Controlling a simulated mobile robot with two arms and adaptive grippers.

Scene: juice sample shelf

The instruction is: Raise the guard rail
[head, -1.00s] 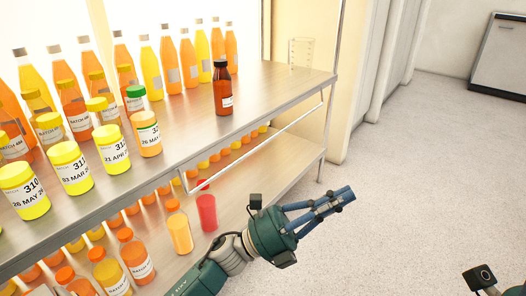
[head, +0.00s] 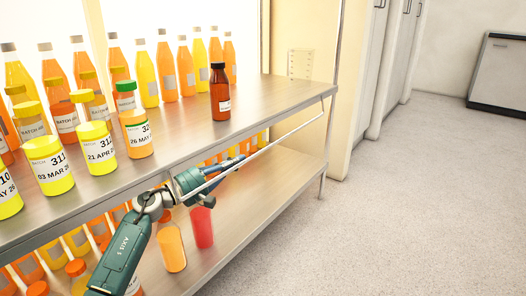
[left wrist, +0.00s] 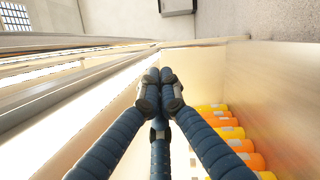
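The guard rail (head: 285,136) is a thin pale bar hanging below the front edge of the upper shelf (head: 275,107). It slants from beside my left gripper up toward the far right post. In the head view, my left gripper (head: 238,162) is at the rail's near part, just under the upper shelf, with the rail line crossing in front of it. In the left wrist view, the blue fingers of this gripper (left wrist: 161,76) are together at the tips, with nothing seen between them. I cannot tell whether they touch the rail. My right gripper is out of view.
A brown bottle (head: 220,92) stands near the upper shelf's front edge, with yellow-lidded jars (head: 99,149) to its left and juice bottles behind. On the lower shelf, an orange bottle (head: 171,247) and a red container (head: 202,227) stand close below my left arm. The floor at right is clear.

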